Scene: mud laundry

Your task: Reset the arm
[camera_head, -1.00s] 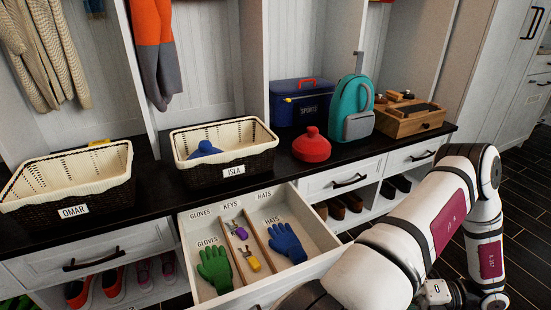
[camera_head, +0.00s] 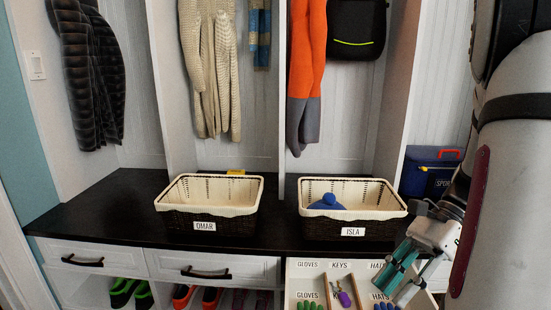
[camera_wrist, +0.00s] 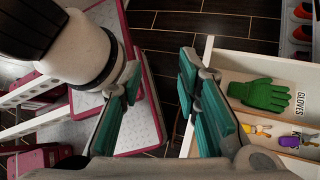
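My gripper (camera_head: 407,271) is at the lower right of the head view, in front of the open drawer (camera_head: 296,286) and over its right part. Its teal fingers stand apart with nothing between them. In the wrist view my gripper (camera_wrist: 160,95) is also open and empty, with dark floor below it and the drawer edge to its right. My arm rises along the right side of the head view, bent upward.
The drawer holds a green glove (camera_wrist: 264,95), a purple-handled item (camera_wrist: 289,141) and a yellow item (camera_wrist: 256,129). Baskets labelled OMAR (camera_head: 210,225) and ISLA (camera_head: 353,232) stand on the dark counter (camera_head: 100,215). A blue box (camera_head: 428,170) is behind my arm.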

